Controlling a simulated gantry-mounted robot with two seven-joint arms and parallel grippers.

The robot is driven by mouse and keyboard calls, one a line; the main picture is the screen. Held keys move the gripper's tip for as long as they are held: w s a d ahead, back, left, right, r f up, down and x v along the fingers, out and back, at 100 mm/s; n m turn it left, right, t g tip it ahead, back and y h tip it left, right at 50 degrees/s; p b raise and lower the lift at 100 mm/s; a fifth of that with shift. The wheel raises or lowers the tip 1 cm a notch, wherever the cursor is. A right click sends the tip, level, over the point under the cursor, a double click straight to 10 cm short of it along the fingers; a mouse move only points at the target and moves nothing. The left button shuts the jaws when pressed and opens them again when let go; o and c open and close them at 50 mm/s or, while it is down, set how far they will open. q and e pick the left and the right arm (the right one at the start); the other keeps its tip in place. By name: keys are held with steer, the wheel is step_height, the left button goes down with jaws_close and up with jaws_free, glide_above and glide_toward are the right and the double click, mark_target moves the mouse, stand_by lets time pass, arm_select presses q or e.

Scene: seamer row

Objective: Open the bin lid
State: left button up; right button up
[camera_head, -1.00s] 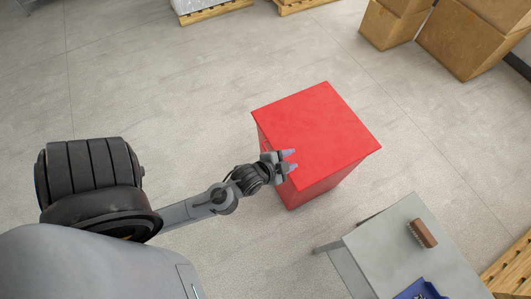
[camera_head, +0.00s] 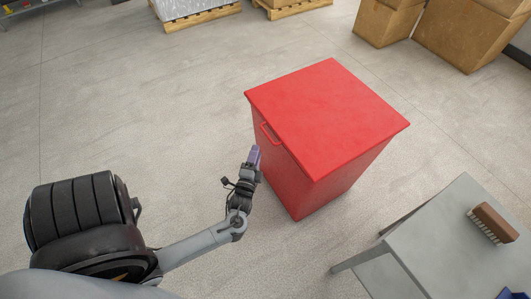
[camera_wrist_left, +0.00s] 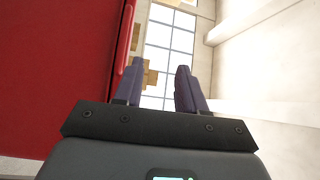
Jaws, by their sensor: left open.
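The red bin (camera_head: 313,178) stands upright on the floor, with its flat red lid (camera_head: 325,112) shut on top. A red bar handle (camera_head: 270,134) shows on its left side, just under the lid edge. My left gripper (camera_head: 254,156) is beside that side of the bin, slightly below and left of the handle, empty. In the left wrist view my left gripper (camera_wrist_left: 158,85) has its two fingers apart with nothing between them. The red bin wall (camera_wrist_left: 55,70) fills the left of that view, and the handle (camera_wrist_left: 125,35) runs just left of the fingers. My right gripper is not in view.
A grey table (camera_head: 440,250) with a brown brush (camera_head: 493,223) stands to the right of the bin at the front. Cardboard boxes (camera_head: 460,32) and pallets (camera_head: 200,18) are at the back. The floor left of the bin is clear.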

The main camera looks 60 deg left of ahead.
arm_select(q)
step_height(320, 180, down, 6)
steer(key=w+b, duration=0.1)
steer(key=b, duration=0.4)
steer(key=f+b+x, duration=0.1)
steer(key=b+x, duration=0.2)
steer(key=x, duration=0.8)
steer(key=shift+w+r+n+b, duration=0.3)
steer(key=shift+r, duration=0.05)
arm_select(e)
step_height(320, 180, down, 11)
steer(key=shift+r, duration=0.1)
arm_select(q)
steer(key=c, duration=0.7)
jaws_close()
